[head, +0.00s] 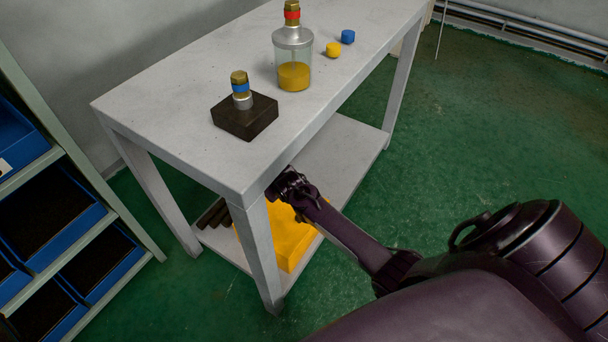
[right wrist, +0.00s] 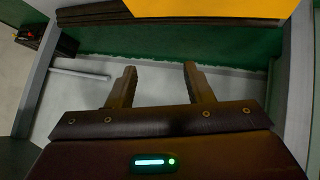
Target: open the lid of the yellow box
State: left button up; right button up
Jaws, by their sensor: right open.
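The yellow box (head: 288,238) sits on the lower shelf of the white table, partly hidden by a table leg, the tabletop and my right arm. Its visible part looks like a plain yellow block; I cannot make out the lid's edge. It also shows at the top of the right wrist view (right wrist: 210,8), cut off by the frame. My right gripper (head: 283,184) is at the near corner of the table, just under the tabletop edge and above the box. In the right wrist view its two fingers (right wrist: 160,70) are apart with nothing between them. My left gripper is out of view.
The tabletop (head: 180,85) holds a dark block (head: 245,118) with a fitting, a jar (head: 293,65) and yellow (head: 333,49) and blue (head: 348,36) caps. Dark bars (head: 213,214) lie beside the box. A rack with blue bins (head: 60,240) stands left. The green floor at right is clear.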

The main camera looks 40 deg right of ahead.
aim_at(305, 229)
jog(key=s+f+t+b, duration=0.1)
jog(key=f+b, duration=0.1)
jog(key=b, duration=0.1)
jog(key=s+d+f+t+b, duration=0.1)
jog(key=s+f+t+b, duration=0.1)
jog(key=b, duration=0.1)
jog(key=s+d+f+m+t+y+b, duration=0.1)
jog(key=s+f+b, duration=0.1)
jog(key=b, duration=0.2)
jog(key=f+t+b, duration=0.1)
jog(key=f+b, duration=0.1)
jog(key=b, duration=0.3)
jog(key=s+f+m+t+b, duration=0.1)
jog(key=f+t+b, duration=0.1)
jog(key=b, duration=0.4)
jog(key=s+d+f+t+b, duration=0.1)
jog(key=f+b, duration=0.1)
jog(key=b, duration=0.4)
jog(key=shift+s+m+t, duration=0.25)
jog(key=shift+m+t, duration=0.15)
jog(key=s+p, duration=0.1)
jog(key=s, duration=0.1)
jog(key=s+r+p, duration=0.1)
jog(key=s, duration=0.1)
jog(key=shift+p, duration=0.35)
jog(key=shift+s+f, duration=0.2)
jog(key=shift+s, duration=0.45)
